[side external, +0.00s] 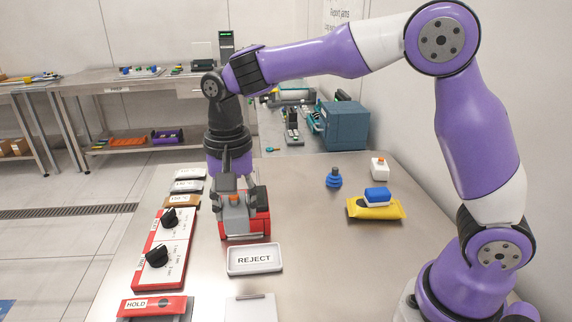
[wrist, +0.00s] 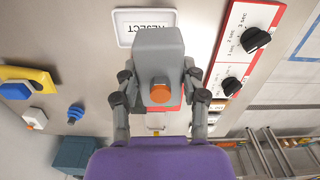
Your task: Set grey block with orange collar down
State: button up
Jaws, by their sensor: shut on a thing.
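The grey block with an orange collar (wrist: 160,52) is between the fingers of my gripper (wrist: 158,78) in the wrist view. Its orange part faces the camera. In the side view the grey block (side external: 237,219) is in front of, or just over, a red and grey unit (side external: 259,222) on the steel table. I cannot tell whether the block touches that unit. My gripper (side external: 230,188) points down and is shut on the block. The fingers partly hide the block's sides, and the block hides much of the unit in the wrist view.
A white REJECT tray (side external: 254,259) lies just in front. A red and white panel with black knobs (side external: 163,250) lies to the left. A blue knobbed piece (side external: 334,179), a white block (side external: 379,168) and a yellow piece (side external: 375,209) with a blue block stand right. The table between is clear.

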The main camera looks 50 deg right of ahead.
jog(key=s+a, duration=0.5)
jog(key=a, duration=0.7)
send_over(205, 273)
jog(key=shift+m, duration=0.4)
notch_tip(205, 273, down, 7)
jog(key=shift+s+r, duration=0.1)
jog(key=shift+f, duration=2.05)
jog(key=shift+f, duration=0.1)
jog(key=o, duration=1.2)
